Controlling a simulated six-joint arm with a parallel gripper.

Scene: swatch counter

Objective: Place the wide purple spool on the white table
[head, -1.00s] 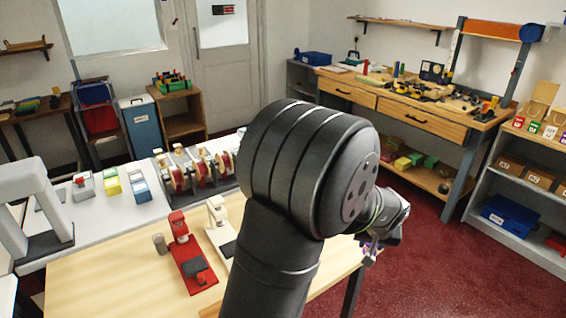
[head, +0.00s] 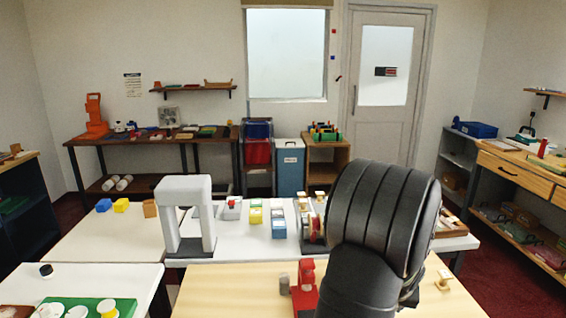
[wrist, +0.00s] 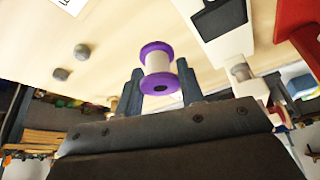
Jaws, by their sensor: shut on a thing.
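The purple spool (wrist: 157,64), with purple flanges and a pale middle, is in the wrist view. My gripper (wrist: 160,72) is shut on it, one dark finger on each side, and a light wood surface lies beyond. In the head view my arm hides the gripper and the spool. A long white table (head: 235,246) lies across the middle of the head view, behind the wood table. Another white table (head: 135,277) stands at the front left. Which one the task means I cannot tell.
The front left table bears a green tray (head: 122,305). A red device (head: 305,285) stands on the wood table (head: 225,292).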

